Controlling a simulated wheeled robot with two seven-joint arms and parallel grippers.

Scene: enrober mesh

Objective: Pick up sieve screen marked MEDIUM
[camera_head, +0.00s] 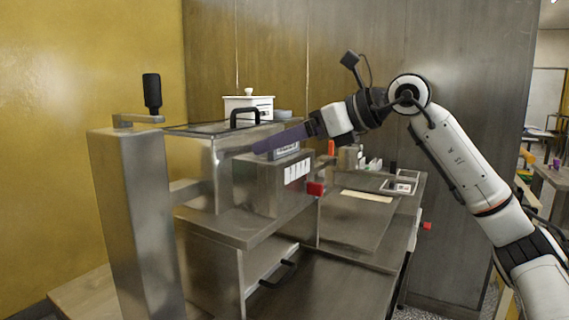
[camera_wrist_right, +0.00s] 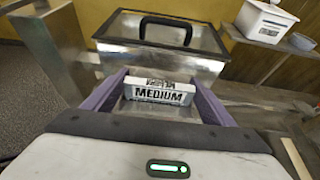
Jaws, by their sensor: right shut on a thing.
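The sieve screen marked MEDIUM (camera_wrist_right: 158,96) shows its white label with black lettering in the right wrist view, between the two purple fingers. My right gripper (camera_wrist_right: 160,80) is shut on it, with one finger on each side. In the head view my right gripper (camera_head: 262,146) reaches left to the steel machine, and a white label (camera_head: 288,150) shows just below the purple fingers. The rest of the screen is hidden behind the label and fingers. My left gripper is not in view.
A clear-lidded steel box with a black handle (camera_wrist_right: 165,30) stands just beyond the fingers. A steel post with a black knob (camera_head: 152,92) stands at left. A red button (camera_head: 316,188) and small items on the bench lie right.

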